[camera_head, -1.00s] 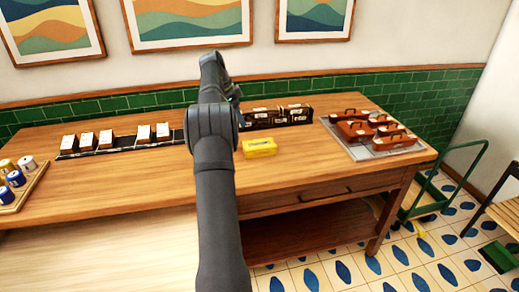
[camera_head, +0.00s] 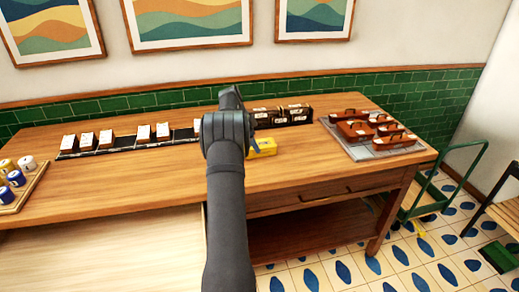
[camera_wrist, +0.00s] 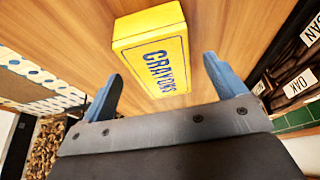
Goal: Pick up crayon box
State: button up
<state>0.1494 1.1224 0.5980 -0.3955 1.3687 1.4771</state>
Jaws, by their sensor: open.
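The yellow crayon box (camera_wrist: 152,52), with blue "CRAYONS" lettering, lies on the wooden table. In the head view the box (camera_head: 264,147) is partly hidden behind my arm. In the wrist view my gripper (camera_wrist: 160,75) is open, its two blue-grey fingers spread wide. The box's lettered end lies between the fingers' lines, and the rest extends beyond their tips. Nothing is held. I cannot tell how high the fingers are above the table. In the head view the fingers are hidden behind the arm.
Dark labelled boxes (camera_head: 283,116) stand behind the crayon box. A black rack with white-topped blocks (camera_head: 104,140) is to the left. A tray (camera_head: 375,152) with red-brown cases is at the right. Cans (camera_head: 17,177) stand at far left. An open drawer (camera_head: 110,245) juts out in front.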

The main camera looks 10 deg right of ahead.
jog(key=x, duration=0.4)
jog(key=shift+r, duration=0.15)
jog(key=c, duration=1.1)
jog(key=shift+c, duration=0.2)
